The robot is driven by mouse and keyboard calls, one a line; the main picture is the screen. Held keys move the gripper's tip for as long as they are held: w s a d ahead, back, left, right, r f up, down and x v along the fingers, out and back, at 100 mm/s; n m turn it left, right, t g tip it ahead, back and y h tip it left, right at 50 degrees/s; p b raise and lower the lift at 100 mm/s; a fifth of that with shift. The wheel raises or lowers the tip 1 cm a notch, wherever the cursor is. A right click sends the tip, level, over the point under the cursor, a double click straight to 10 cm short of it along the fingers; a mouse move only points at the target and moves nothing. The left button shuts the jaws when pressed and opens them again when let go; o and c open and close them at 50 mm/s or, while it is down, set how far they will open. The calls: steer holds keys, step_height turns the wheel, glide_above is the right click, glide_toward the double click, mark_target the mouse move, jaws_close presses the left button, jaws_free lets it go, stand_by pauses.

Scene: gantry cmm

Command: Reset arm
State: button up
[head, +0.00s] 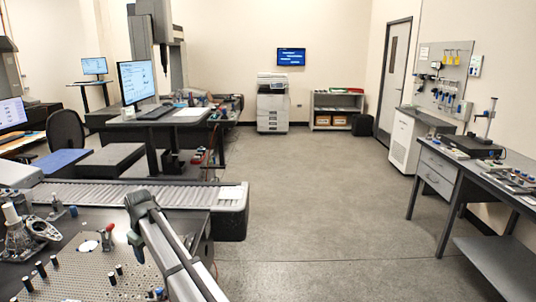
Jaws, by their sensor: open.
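My arm rises from the bottom edge in the head view, left of the middle, and leans over a perforated metal plate (85,280) on a dark table. Its pale grey links bend at a joint near the plate's right side. My gripper's fingers cannot be made out in this view. No object is seen held. The arm hides part of the plate's right side.
A workbench (470,170) with parts stands at right. The grey floor (320,200) between is clear. A printer (272,103) stands at the back.

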steer(key=s+d+f+m+g, duration=0.15)
steer(key=s+d+f, duration=0.35)
steer(key=d+f, duration=0.55)
steer(key=s+d+f+m+h, duration=0.1)
steer(key=s+d+f+m, duration=0.3)
steer(key=d+f, duration=0.65)
steer(key=s+d+f+m, duration=0.1)
steer(key=s+d+f, duration=0.6)
steer(key=f, duration=0.5)
steer(key=s+d+f+m+g, duration=0.2)
steer(key=s+d+f, duration=0.4)
steer(key=s+d, duration=0.3)
steer(key=s+d+f+m+g, duration=0.2)
steer(key=s+d+f, duration=0.3)
steer(key=s+d, duration=0.5)
steer(key=s+d+f+m+g, duration=0.2)
steer(key=s+d+f, duration=0.4)
steer(key=s+d, duration=0.3)
steer(key=shift+s+d+f+g, duration=0.2)
steer(key=shift+s+f+g, duration=0.1)
steer(key=shift+g, duration=0.15)
